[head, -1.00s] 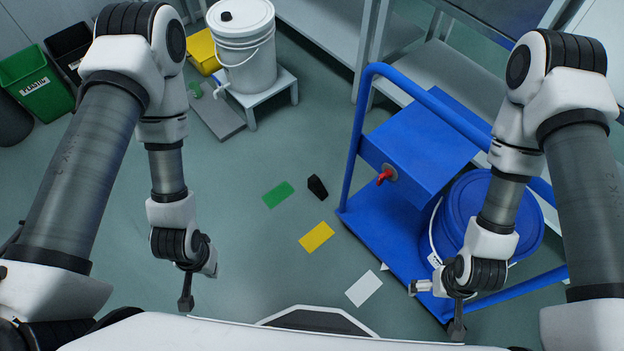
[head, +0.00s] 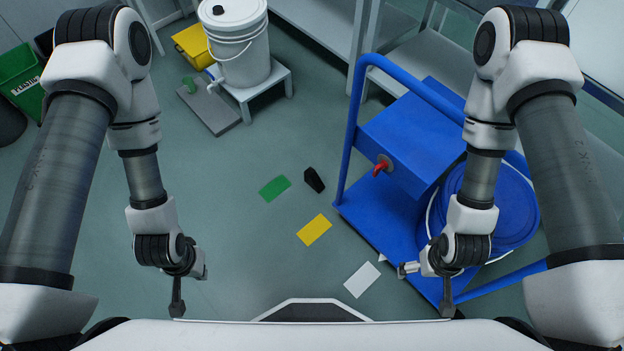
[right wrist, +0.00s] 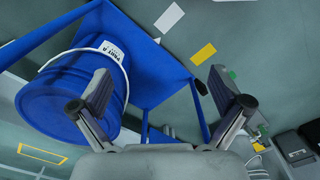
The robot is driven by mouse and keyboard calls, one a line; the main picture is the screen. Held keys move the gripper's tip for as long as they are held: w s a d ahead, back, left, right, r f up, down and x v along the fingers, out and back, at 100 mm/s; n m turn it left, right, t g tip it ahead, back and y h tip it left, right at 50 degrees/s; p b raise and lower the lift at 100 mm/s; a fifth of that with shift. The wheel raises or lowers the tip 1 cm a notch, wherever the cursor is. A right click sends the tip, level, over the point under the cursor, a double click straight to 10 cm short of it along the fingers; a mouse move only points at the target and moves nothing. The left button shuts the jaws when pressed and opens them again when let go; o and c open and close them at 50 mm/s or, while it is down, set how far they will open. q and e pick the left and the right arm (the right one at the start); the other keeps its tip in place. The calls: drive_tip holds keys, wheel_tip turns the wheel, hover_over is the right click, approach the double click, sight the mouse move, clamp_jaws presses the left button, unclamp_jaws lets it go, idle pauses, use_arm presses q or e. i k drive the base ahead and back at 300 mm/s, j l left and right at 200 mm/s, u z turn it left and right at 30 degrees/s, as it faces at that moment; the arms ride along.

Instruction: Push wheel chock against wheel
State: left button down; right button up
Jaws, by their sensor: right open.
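A small black wedge, the wheel chock (head: 314,180), lies on the floor left of the blue cart (head: 361,210), apart from it. It also shows small in the right wrist view (right wrist: 201,87). The cart's wheels are hidden under its deck. My right gripper (head: 446,305) is over the near part of the cart in the head view, well away from the chock. The right wrist view shows its fingers (right wrist: 160,80) spread and empty. My left gripper (head: 178,304) hangs over bare floor at the lower left, seen edge-on; its opening cannot be told.
Green (head: 275,188), yellow (head: 314,230) and white (head: 361,280) floor patches lie near the cart. The cart carries a blue box (head: 415,135) with a red tap and a blue drum (head: 495,205). A white bucket (head: 237,50) stands on a stool.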

sight(311, 177)
drive_tip(key=i+j+z, duration=0.1)
drive_tip(key=i+j, duration=0.15)
drive_tip(key=i+j+z, duration=0.1)
drive_tip(key=i+j, duration=0.15)
drive_tip(key=j, duration=0.2)
drive_tip(key=i+j+z, duration=0.1)
drive_tip(key=i+j, duration=0.35)
drive_tip(key=j, duration=0.3)
drive_tip(key=i+j+z, duration=0.15)
drive_tip(key=j, duration=0.25)
drive_tip(key=i, duration=0.1)
